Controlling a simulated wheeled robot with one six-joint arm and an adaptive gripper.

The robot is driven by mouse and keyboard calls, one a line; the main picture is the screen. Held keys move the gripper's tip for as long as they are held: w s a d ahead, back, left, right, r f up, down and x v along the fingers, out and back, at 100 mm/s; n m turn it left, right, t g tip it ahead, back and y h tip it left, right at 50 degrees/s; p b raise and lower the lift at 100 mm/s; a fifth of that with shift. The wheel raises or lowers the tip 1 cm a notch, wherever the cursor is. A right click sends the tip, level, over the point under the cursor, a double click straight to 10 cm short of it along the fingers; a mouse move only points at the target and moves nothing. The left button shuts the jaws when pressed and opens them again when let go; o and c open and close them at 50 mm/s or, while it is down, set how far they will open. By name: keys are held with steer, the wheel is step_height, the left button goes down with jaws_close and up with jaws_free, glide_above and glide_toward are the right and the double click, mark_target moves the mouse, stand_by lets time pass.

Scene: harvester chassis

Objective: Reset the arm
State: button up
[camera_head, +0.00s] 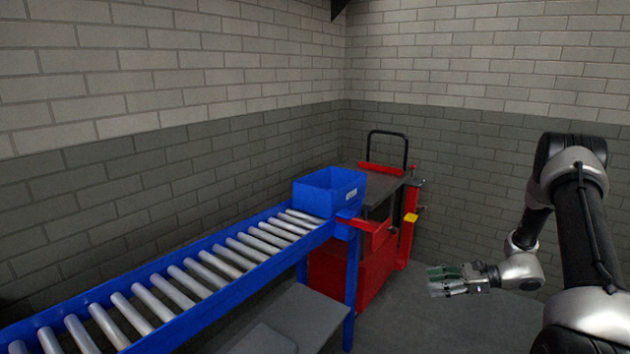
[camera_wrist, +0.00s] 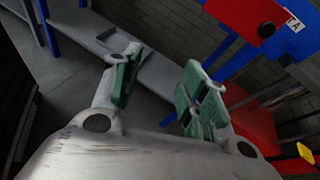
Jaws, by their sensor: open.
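My gripper (camera_head: 447,281) is at the right in the head view, at the end of my grey and black arm, which reaches in from the right edge. It points left and hangs in free air, to the right of the red cart. In the wrist view my gripper (camera_wrist: 158,88) shows two fingers with green pads, spread apart. Nothing is between the fingers.
A blue roller conveyor (camera_head: 200,275) runs from the lower left to the middle. A blue bin (camera_head: 325,198) sits at its far end. A red cart (camera_head: 345,272) with a black handle stands beyond. A grey platform (camera_head: 300,318) lies low by the conveyor. Brick walls close the corner.

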steer(key=s+r+n+h, duration=0.6)
steer(key=s+r+n, duration=0.4)
steer(key=s+r, duration=0.6)
steer(key=s+a+r+n+h, duration=0.1)
steer(key=s+r+n+h, duration=0.6)
steer(key=s+r, duration=0.9)
step_height(320, 180, up, 3)
steer(key=n, duration=0.3)
steer(key=shift+a, duration=0.15)
